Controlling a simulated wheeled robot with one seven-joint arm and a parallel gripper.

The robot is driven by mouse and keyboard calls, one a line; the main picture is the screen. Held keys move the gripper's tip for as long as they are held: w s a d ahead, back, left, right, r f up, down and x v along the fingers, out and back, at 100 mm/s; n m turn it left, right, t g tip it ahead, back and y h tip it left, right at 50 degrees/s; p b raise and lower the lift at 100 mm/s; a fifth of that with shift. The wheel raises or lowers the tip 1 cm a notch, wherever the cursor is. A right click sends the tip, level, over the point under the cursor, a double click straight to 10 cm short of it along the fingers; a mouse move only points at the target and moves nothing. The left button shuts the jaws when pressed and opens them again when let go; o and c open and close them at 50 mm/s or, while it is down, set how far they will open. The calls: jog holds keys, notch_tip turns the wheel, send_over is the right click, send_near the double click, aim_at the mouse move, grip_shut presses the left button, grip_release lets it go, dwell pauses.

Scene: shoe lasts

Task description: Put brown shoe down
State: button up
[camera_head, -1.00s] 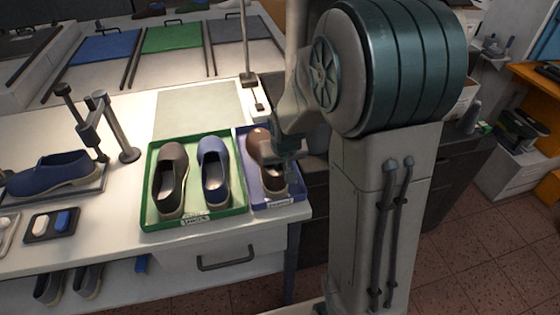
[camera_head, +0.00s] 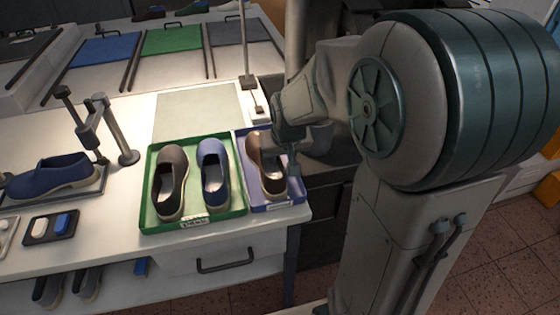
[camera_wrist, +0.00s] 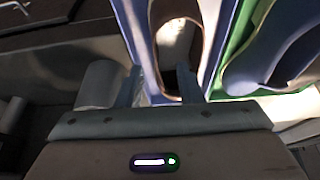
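The brown shoe (camera_head: 254,154) lies in the blue-violet tray (camera_head: 272,207) at the right end of the bench, toe away from me. My gripper (camera_head: 281,158) is low at the shoe's right side, partly covering its opening. In the wrist view the shoe's brown rim (camera_wrist: 154,50) shows, and my gripper's two fingers (camera_wrist: 162,88) stand apart, one on each side of the shoe's near side wall. The fingers look open, with a gap around the wall. The fingertips are partly hidden.
A green tray (camera_head: 193,222) with a dark brown shoe (camera_head: 171,180) and a blue shoe (camera_head: 213,172) stands directly left of the tray. A metal stand (camera_head: 247,80) rises behind. The bench ends just right of the tray.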

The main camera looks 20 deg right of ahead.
jog(key=v, duration=0.5)
jog(key=shift+s+r, duration=0.1)
jog(key=shift+r, duration=0.2)
jog(key=s+g, duration=0.1)
jog(key=s, duration=1.5)
jog(key=shift+s+r+g, duration=0.2)
jog(key=shift+r+g, duration=0.05)
jog(key=shift+g, duration=0.05)
